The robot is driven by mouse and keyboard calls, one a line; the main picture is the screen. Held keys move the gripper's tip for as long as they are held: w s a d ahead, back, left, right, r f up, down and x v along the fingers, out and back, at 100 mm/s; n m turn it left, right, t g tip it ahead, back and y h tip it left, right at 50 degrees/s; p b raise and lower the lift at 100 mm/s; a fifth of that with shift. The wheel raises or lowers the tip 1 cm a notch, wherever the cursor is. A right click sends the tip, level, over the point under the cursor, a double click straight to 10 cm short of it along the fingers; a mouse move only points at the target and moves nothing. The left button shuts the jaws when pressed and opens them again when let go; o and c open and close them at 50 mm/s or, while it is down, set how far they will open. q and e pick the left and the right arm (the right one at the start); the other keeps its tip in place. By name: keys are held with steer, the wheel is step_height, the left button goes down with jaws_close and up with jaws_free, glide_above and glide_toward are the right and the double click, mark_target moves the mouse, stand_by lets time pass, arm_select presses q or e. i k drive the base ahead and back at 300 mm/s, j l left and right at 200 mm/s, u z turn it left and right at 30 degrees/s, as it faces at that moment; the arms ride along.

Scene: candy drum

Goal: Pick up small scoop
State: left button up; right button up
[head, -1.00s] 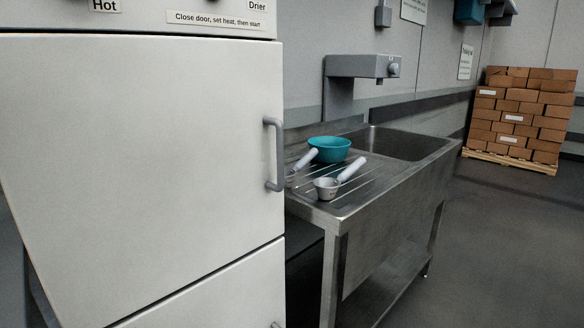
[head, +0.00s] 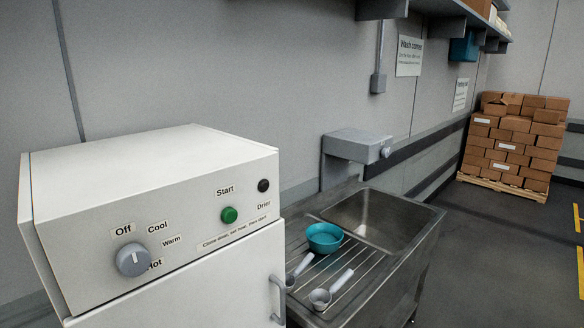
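Two pale scoops with light handles lie on the sink's ribbed drainboard. One scoop (head: 320,298) lies toward the front, its handle pointing up and right. The other scoop (head: 292,281) lies just left of it, its cup partly hidden by the white drier's edge. The front scoop's cup looks the larger, but the hidden part of the other makes comparison uncertain. A teal bowl (head: 324,240) sits behind them on the drainboard. Neither of my grippers is in view.
The white drier (head: 150,215) with a dial and green button stands close at left, its handle (head: 277,300) jutting out beside the drainboard. The metal sink (head: 437,222) has an empty basin. Stacked boxes (head: 515,140) stand far right. Floor right of the sink is clear.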

mark_target(290, 280)
steer(key=u, duration=2.4)
steer(key=z, duration=0.6)
steer(key=i+l+u, duration=0.2)
steer(key=l, duration=0.6)
steer(key=k+l+u, duration=0.15)
steer(key=l, duration=0.3)
steer(key=k+l, duration=0.1)
steer(key=l, duration=0.35)
steer(key=k+l+u, duration=0.1)
steer(key=l, duration=0.3)
steer(key=k+l, duration=0.1)
steer(key=l, duration=0.35)
steer(key=k+l+u, duration=0.15)
steer(key=l, duration=0.3)
